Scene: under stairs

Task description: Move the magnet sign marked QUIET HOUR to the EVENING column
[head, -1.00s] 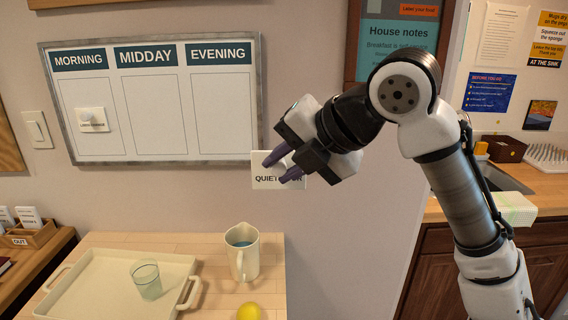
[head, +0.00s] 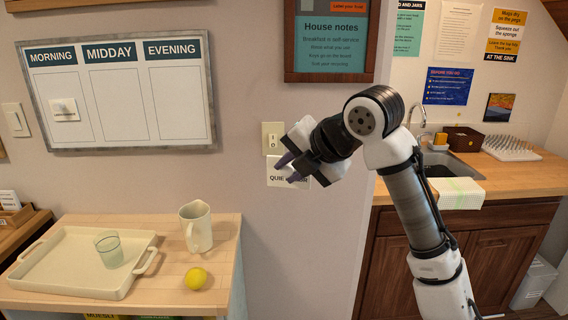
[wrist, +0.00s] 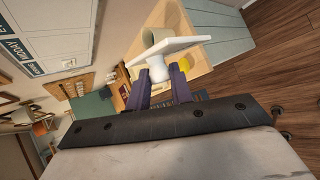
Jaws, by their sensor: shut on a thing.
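The white QUIET HOUR sign (head: 275,180) is in my gripper (head: 288,169), to the right of the board and level with a spot just below its lower edge. The fingers hide part of its lettering. In the wrist view, my gripper (wrist: 162,82) is shut on the sign's white knob, and the sign's plate (wrist: 178,46) shows nearly edge-on. The framed board (head: 214,120) has MORNING, MIDDAY and EVENING columns. The EVENING column (head: 181,98) is empty. I cannot tell how far the sign is from the wall.
Another small white sign (head: 64,110) is in the MORNING column. A light switch (head: 272,138) is on the wall beside my gripper. Below the board, a table (head: 170,278) bears a tray (head: 70,288) with a glass (head: 109,249), a jug (head: 196,227) and a lemon (head: 196,278).

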